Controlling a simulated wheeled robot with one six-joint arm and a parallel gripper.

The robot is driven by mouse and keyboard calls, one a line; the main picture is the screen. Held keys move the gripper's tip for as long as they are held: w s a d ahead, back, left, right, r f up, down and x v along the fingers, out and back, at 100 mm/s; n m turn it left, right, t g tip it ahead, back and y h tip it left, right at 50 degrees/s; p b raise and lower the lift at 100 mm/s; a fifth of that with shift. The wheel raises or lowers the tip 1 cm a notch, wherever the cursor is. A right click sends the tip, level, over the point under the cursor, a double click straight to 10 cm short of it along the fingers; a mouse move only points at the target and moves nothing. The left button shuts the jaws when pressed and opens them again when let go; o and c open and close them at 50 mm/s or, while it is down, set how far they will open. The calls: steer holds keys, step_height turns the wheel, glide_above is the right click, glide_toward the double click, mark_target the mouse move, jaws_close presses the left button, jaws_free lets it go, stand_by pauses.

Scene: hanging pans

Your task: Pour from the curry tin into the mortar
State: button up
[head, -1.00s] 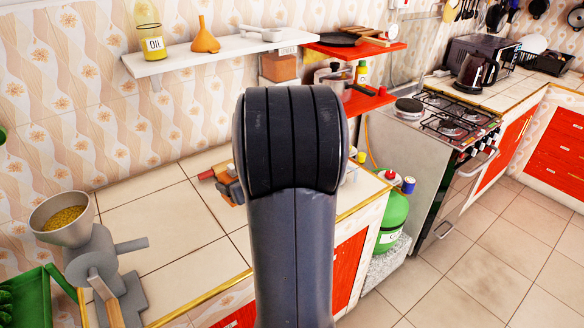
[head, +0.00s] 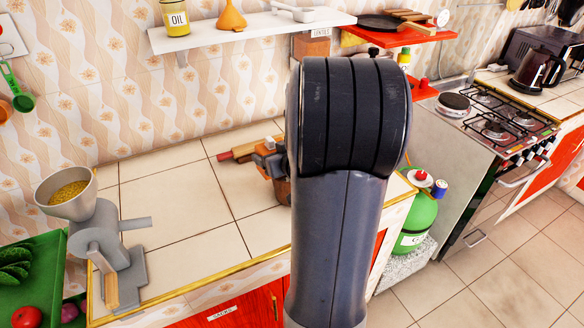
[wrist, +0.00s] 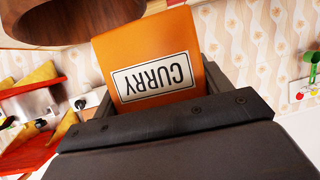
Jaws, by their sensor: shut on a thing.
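The orange curry tin (wrist: 148,62) is in my gripper (wrist: 168,120), with its white CURRY label upside down in the wrist view. The tin's opening and contents are not visible. A brown rounded wooden vessel, which looks like the mortar (wrist: 70,18), is close beside the tin at the top left of the wrist view. In the head view my arm hides most of this area. Part of my gripper (head: 268,162) shows left of the arm, just above a sliver of the brown mortar (head: 283,190) on the tiled counter.
A red-handled wooden rolling pin (head: 243,151) lies behind my gripper. A grey grinder (head: 100,240) with a filled hopper stands at the counter's left, beside a green crate (head: 40,275) of vegetables. A white shelf (head: 250,32) hangs above. The counter between grinder and arm is clear.

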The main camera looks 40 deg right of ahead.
steer(key=shift+r, duration=0.2)
steer(key=shift+r+m+y+p, duration=0.35)
steer(key=shift+m+p, duration=0.25)
steer(key=shift+p, duration=0.6)
steer(key=p, duration=0.1)
steer(key=m+y+p, duration=0.1)
steer(key=shift+r+m+t+p, duration=0.3)
steer(key=shift+d+f+m+y, duration=0.1)
steer(key=shift+f+m+y, duration=0.15)
steer(key=shift+f+m, duration=0.25)
steer(key=shift+d+r+m+t+y+p, duration=0.15)
steer(key=shift+r+m+t+y+p, duration=0.15)
steer(key=shift+r+m+y+p, duration=0.15)
steer(key=shift+f+m+y+b, duration=0.3)
steer(key=shift+f+m, duration=0.15)
steer(key=shift+m, duration=0.1)
steer(key=shift+d+f, duration=0.1)
steer(key=shift+r+m+t+y, duration=0.3)
steer(key=shift+m+t+y, duration=0.1)
steer(key=shift+m, duration=0.4)
steer(key=shift+d, duration=0.1)
